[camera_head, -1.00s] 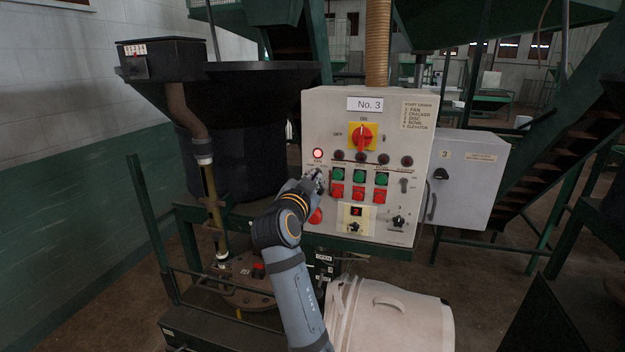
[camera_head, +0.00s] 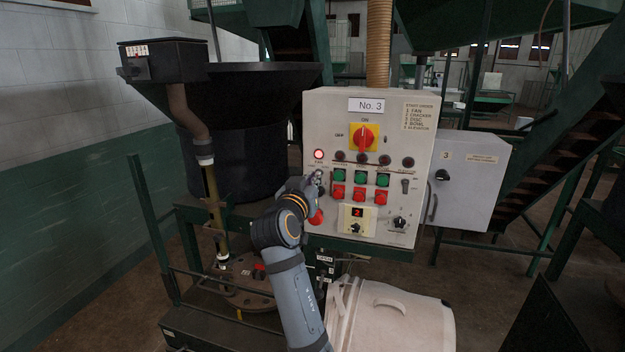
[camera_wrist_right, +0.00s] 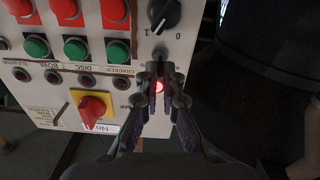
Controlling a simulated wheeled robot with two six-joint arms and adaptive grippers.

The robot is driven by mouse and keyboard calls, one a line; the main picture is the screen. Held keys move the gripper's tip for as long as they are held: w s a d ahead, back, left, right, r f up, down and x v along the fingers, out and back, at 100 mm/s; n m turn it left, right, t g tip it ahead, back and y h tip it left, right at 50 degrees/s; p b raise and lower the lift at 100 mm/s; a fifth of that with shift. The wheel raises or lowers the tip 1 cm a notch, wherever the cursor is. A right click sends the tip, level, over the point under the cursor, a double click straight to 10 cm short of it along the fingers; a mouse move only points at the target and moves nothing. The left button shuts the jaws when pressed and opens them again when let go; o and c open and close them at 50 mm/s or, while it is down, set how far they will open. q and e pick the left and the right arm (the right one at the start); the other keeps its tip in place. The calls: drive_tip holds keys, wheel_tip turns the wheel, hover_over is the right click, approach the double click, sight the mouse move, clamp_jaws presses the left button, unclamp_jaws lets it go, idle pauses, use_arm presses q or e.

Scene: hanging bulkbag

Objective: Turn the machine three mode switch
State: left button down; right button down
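The white machine panel (camera_head: 325,112) is marked No. 3. No switch is labelled "mode" legibly. My right gripper (camera_head: 314,180) is at the panel's left side, below a lit red lamp (camera_head: 319,154). In the wrist view its fingers (camera_wrist_right: 161,78) are apart, with the lamp showing between them. My left gripper is out of view.
Green buttons (camera_head: 361,177) and red buttons (camera_head: 359,194) lie right of my gripper. A white bin (camera_head: 395,315) stands below the panel, a black hopper (camera_head: 235,160) to the left, a grey box (camera_head: 470,180) to the right.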

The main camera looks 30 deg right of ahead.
drive_tip(key=n+p, duration=0.1)
drive_tip(key=n, duration=0.3)
drive_tip(key=shift+w+n, duration=0.1)
drive_tip(key=shift+n, duration=0.6)
drive_tip(key=c, duration=1.6)
unclamp_jaws()
drive_tip(key=shift+d+f, duration=0.1)
drive_tip(key=shift+f, duration=0.05)
drive_tip(key=shift+o, duration=0.4)
drive_tip(key=shift+w+d, duration=0.15)
approach(319, 134)
drive_tip(key=x, duration=0.4)
drive_tip(key=shift+w+d, duration=0.25)
